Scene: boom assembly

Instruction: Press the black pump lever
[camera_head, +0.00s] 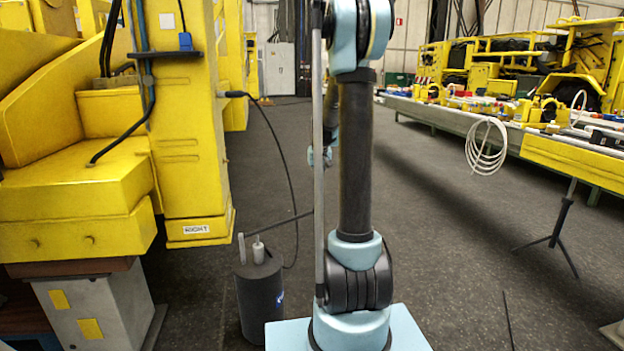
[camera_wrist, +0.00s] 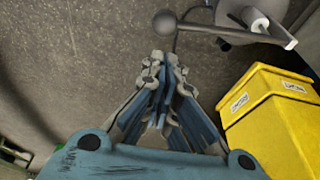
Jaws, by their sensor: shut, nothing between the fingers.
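The pump (camera_head: 262,300) is a dark grey cylinder on the floor, left of my arm in the head view. Its black lever (camera_head: 288,222) slants up to the right from the pump top, and its far end is hidden behind my arm. In the wrist view the lever (camera_wrist: 195,27) runs across the top and ends in a round dark knob (camera_wrist: 164,22). The pump top (camera_wrist: 245,18) shows at the upper right. My gripper (camera_wrist: 166,68) is shut and empty, its fingertips pointing toward the knob, apparently apart from it. In the head view my arm mostly hides the gripper.
A tall yellow boom structure (camera_head: 185,130) stands left, close to the pump; its yellow end (camera_wrist: 275,115) is right of my gripper. A black hose (camera_head: 290,160) hangs from it toward the pump. A long parts table (camera_head: 450,120) stands right. Floor between is open.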

